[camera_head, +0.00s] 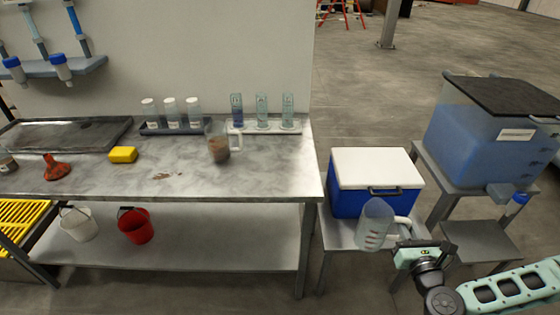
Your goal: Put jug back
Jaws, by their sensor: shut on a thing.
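A clear measuring jug (373,226) with a white handle is at the lower right, in front of the blue cooler. It looks nearly upright. My gripper (404,240) is shut on its handle, from the right. I cannot tell whether the jug touches the small table (340,238) under the cooler or is held above it. A second jug (217,145) with brown contents stands on the metal bench (265,180); its handle points right.
A blue cooler (372,203) with a white lid stands behind the held jug. A large blue tank (475,135) with a tap stands at right. On the bench are a bottle rack (175,130), a cylinder tray (262,130), a yellow sponge (123,154) and a red funnel (55,170). The bench's front right is clear.

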